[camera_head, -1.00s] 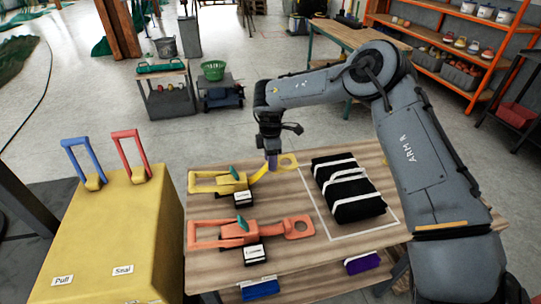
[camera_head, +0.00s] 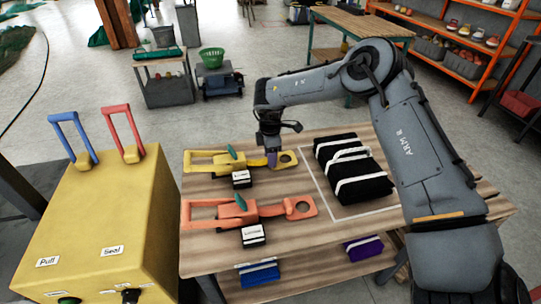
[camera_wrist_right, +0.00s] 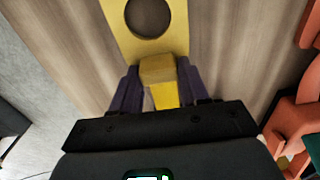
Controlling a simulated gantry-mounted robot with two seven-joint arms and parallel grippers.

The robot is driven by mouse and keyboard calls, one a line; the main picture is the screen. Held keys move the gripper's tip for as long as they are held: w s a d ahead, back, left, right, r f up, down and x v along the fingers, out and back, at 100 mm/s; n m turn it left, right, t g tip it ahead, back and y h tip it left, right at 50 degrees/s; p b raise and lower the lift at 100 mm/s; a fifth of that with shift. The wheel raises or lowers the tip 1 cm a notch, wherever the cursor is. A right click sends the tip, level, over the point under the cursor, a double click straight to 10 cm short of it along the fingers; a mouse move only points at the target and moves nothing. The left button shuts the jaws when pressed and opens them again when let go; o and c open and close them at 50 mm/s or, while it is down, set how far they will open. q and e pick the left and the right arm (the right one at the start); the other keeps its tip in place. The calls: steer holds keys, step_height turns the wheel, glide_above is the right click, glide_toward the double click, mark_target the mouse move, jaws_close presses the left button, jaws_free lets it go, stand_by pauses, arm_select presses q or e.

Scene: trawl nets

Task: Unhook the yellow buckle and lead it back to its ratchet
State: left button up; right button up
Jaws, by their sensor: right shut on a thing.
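The yellow buckle (camera_head: 295,160), a flat plate with a round hole, is at the right end of the yellow ratchet (camera_head: 205,165) in the head view. My right gripper (camera_head: 272,158) points down and is shut on the buckle's narrow neck. In the right wrist view, the purple fingers of my right gripper (camera_wrist_right: 157,88) press both sides of the neck, and the buckle's plate (camera_wrist_right: 155,52) extends beyond them over the wood. The buckle looks low, close to the tabletop; I cannot tell whether it touches. My left gripper is out of view.
An orange ratchet with its buckle (camera_head: 238,213) lies in front. A black bundle with white bands (camera_head: 382,187) lies to the right inside a white outline. A yellow box (camera_head: 85,215) with blue and red handles stands left. Bare wood surrounds the buckle.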

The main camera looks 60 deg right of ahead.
steer(key=o, duration=1.2)
steer(key=shift+o, duration=0.2)
